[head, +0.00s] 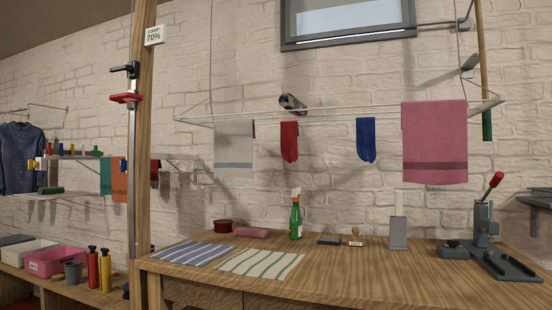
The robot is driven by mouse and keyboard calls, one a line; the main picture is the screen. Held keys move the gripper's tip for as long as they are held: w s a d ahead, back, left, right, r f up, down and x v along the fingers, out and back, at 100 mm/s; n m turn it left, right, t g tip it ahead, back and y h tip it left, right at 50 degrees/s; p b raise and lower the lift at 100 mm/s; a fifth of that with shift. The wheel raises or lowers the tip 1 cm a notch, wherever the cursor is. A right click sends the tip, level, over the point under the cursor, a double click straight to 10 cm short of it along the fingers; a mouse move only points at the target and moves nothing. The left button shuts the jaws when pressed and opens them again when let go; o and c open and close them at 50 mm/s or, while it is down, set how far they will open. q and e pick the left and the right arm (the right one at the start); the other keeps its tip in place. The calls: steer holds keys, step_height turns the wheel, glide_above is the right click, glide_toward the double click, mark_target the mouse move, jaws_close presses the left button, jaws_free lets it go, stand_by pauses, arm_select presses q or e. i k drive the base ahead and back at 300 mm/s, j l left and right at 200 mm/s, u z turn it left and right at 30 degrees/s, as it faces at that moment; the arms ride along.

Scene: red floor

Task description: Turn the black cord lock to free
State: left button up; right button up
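A small black lever-like fitting (124,69) sits high on the metal rail of the wooden post (144,150) at the left. It looks like the black cord lock, and its handle points to the left. A red fitting (126,98) is mounted just below it on the same rail. Whether the black fitting is set to locked or free cannot be told from here. Neither of my grippers is in view.
A drying rack with towels and socks hangs over a wooden table (350,272). On the table are striped cloths, a green spray bottle (296,216) and a red-handled press (486,235). Shelves with a pink bin (54,261) stand left of the post.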

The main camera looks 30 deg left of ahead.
mark_target(126, 68)
steer(key=u, duration=2)
